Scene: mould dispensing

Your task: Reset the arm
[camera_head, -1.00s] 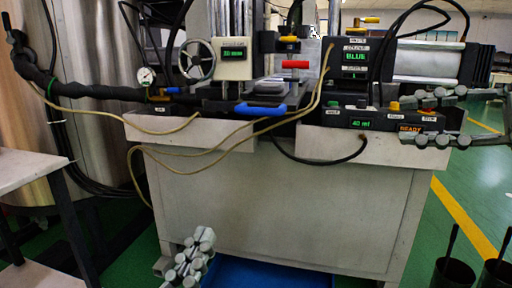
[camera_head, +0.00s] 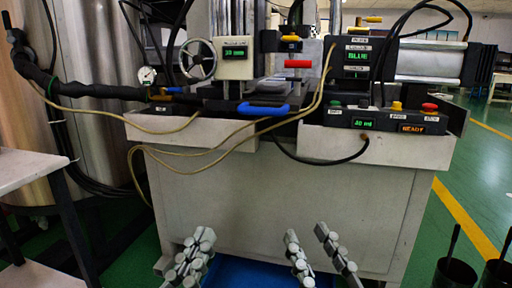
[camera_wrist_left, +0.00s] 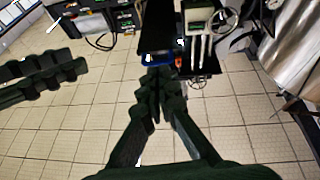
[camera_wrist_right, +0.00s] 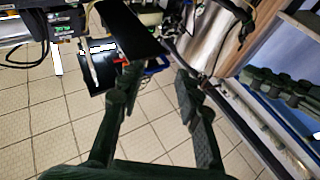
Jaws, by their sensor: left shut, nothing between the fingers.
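My left gripper (camera_head: 190,260) is low in front of the white machine cabinet (camera_head: 270,210) in the head view, its fingers together and empty. In the left wrist view its fingers (camera_wrist_left: 155,90) meet. My right gripper (camera_head: 320,255) is to its right at about the same height, its two fingers apart with nothing between them. The right wrist view also shows these fingers apart (camera_wrist_right: 155,90). Both grippers are clear of the controls.
The machine bears a blue handle (camera_head: 262,109), a handwheel (camera_head: 198,60) and a control box (camera_head: 375,120) reading READY. A white table (camera_head: 28,170) stands at left, dark bins (camera_head: 455,273) at lower right. A blue tray (camera_head: 262,275) lies below.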

